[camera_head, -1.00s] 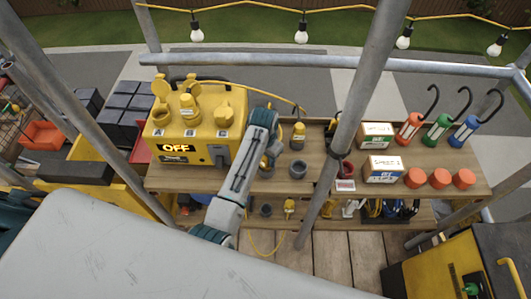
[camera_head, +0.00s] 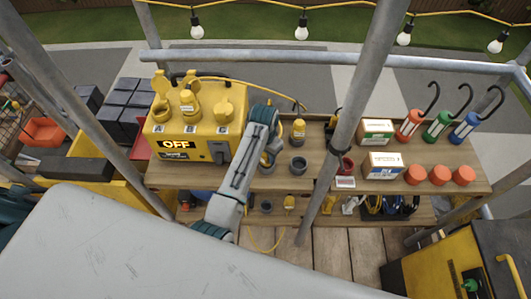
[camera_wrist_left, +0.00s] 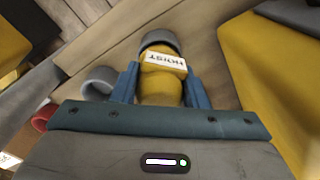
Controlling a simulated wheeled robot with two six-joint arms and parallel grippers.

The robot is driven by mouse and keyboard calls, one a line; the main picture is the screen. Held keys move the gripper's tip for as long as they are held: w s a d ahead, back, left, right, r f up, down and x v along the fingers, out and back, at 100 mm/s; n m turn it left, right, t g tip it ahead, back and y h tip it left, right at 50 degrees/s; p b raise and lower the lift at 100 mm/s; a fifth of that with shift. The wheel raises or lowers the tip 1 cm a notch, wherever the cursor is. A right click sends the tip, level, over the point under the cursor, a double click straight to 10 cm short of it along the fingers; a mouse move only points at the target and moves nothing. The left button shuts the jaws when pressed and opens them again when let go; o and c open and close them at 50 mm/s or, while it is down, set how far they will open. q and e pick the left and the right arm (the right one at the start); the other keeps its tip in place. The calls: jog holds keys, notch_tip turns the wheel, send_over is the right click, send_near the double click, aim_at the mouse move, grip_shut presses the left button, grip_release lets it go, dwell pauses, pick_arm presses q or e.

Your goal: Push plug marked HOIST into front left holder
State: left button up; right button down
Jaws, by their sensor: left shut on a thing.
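My left gripper (camera_wrist_left: 160,88) is shut on the yellow plug (camera_wrist_left: 160,84), with one blue finger on each side. A white label on the plug reads HOIST. A dark grey round holder (camera_wrist_left: 160,38) shows at the plug's far end. The plug's end is at its mouth or in it; I cannot tell how deep. In the head view my left arm reaches over the bench, and its gripper (camera_head: 268,158) is at the front left of the holders, largely hidden by the arm. My right gripper is not in view.
An empty grey holder (camera_head: 298,166) stands just right of the gripper. Behind it, another holder carries a yellow plug (camera_head: 298,130). The yellow power box (camera_head: 190,135) marked OFF is close on the left. A red cup (camera_head: 345,166) and a scaffold pole (camera_head: 352,115) are to the right.

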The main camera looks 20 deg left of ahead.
pick_arm(q)
jog(key=shift+f, duration=0.25)
dwell(0.4)
jog(key=shift+f, duration=0.35)
jog(key=o, duration=0.9)
jog(key=shift+r, duration=0.35)
notch_tip(320, 180, up, 2)
jog(key=shift+s+r, duration=0.2)
jog(key=shift+r, duration=3.95)
jog(key=shift+a, duration=0.1)
